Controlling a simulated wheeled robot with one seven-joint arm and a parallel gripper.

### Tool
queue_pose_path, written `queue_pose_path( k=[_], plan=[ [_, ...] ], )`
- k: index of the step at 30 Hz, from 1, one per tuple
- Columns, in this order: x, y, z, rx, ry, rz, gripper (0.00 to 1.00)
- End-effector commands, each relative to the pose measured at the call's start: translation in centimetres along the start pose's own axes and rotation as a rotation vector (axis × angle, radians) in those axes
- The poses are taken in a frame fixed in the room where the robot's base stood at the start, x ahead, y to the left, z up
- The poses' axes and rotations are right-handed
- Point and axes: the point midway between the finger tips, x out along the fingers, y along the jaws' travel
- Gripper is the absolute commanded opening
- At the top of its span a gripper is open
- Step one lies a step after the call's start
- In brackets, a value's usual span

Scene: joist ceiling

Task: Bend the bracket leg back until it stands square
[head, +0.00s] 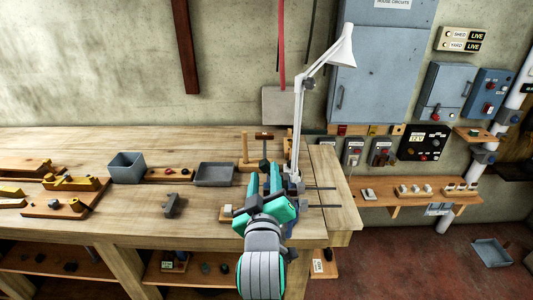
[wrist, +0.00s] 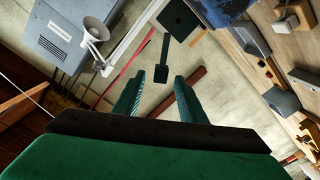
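My gripper (head: 271,170) is over the right part of the workbench, just left of the desk lamp's base. Its two teal fingers stand apart. A small grey angular metal piece (head: 172,205) stands on the bench to the left of my gripper. A dark square plate (wrist: 180,19) and a dark bar (wrist: 163,50) show beyond the fingers in the wrist view.
The desk lamp (head: 298,110) rises close to my gripper's right. A grey box (head: 126,168), a grey tray (head: 213,174) and a hammer (head: 264,136) are toward the bench's back. Wooden fixtures (head: 70,184) lie at left. The front middle of the workbench (head: 120,218) is mostly clear.

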Motion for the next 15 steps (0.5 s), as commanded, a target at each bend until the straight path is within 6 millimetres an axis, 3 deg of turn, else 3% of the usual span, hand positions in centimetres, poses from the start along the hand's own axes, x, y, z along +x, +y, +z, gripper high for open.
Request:
queue_pose_path(
  k=[9,15],
  plan=[
    [5.6,0.1,0.1,0.0,-0.003,0.002,0.38],
    [8.2,0.2,0.2,0.0,-0.003,0.003,0.38]
  ],
)
